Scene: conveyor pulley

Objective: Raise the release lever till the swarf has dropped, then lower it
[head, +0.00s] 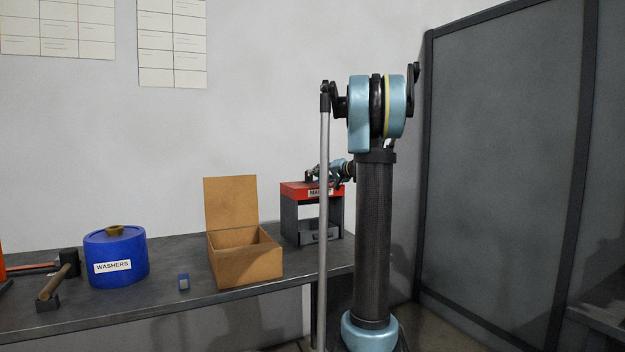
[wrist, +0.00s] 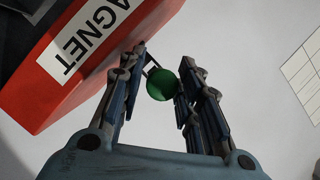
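The magnet unit (head: 296,190) is a red block with a white label on a grey stand at the bench's far right end. Its red side (wrist: 45,105) fills the upper left of the wrist view. A green ball knob (wrist: 161,85) on a short dark stem, apparently the release lever, stands out beside the block. My gripper (wrist: 160,70) has its fingers apart, one on each side of the knob; a gap shows on the left, and the right finger is very near it. In the head view my gripper (head: 318,174) is small, at the unit's top. I cannot make out any swarf.
A grey tray or drawer (head: 318,235) sits low in the stand. A grey partition (head: 500,150) stands right.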

